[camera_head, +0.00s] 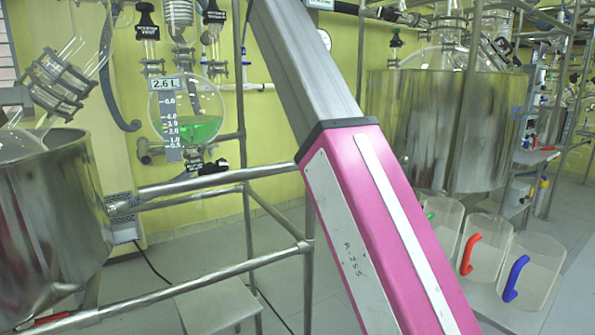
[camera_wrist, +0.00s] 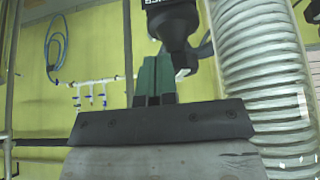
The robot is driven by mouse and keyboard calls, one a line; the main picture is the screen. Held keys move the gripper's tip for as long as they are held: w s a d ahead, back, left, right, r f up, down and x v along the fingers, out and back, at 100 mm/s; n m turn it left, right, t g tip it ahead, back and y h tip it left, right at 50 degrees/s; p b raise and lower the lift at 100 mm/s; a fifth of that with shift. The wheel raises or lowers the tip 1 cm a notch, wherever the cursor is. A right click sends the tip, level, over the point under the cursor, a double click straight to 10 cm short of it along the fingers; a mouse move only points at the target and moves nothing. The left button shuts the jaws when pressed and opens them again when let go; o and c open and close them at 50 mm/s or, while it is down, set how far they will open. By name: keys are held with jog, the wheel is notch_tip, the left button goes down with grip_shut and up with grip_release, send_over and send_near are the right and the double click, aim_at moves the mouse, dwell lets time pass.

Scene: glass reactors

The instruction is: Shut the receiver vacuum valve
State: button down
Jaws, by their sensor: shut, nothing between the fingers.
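The receiver flask (camera_head: 203,112), a round glass vessel with green liquid and a "2.6 L" tag, hangs at left of centre in the head view. Above it are two black-topped valves, a left one (camera_head: 146,18) and a right one (camera_head: 213,14), each with a small label I cannot read surely. In the wrist view my gripper (camera_wrist: 155,62) has its green fingers together and empty. A black valve-like part (camera_wrist: 175,22) with a partly cut-off label is just above and right of the fingertips. I cannot tell whether they touch, or which valve it is. My gripper is outside the head view.
A white pipe with blue taps (camera_wrist: 90,90) is on the wall behind. Steel vessels stand left (camera_head: 50,220) and right (camera_head: 440,125), with a metal rail (camera_head: 210,178) below the flask.

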jog(key=shift+s+a+f, duration=0.1)
jog(key=shift+s+f, duration=0.05)
jog(key=shift+f, duration=0.2)
dwell(0.4)
jog(key=shift+s+a, duration=0.5)
jog(key=shift+a, duration=0.1)
jog(key=shift+s+a+r, duration=0.1)
jog(key=shift+s+a, duration=0.1)
jog(key=shift+a, duration=0.75)
jog(key=shift+w+r, duration=0.1)
jog(key=shift+r, duration=0.05)
jog(key=shift+s+d, duration=0.15)
jog(key=shift+s, duration=0.15)
dwell(0.3)
jog(key=shift+r, duration=0.15)
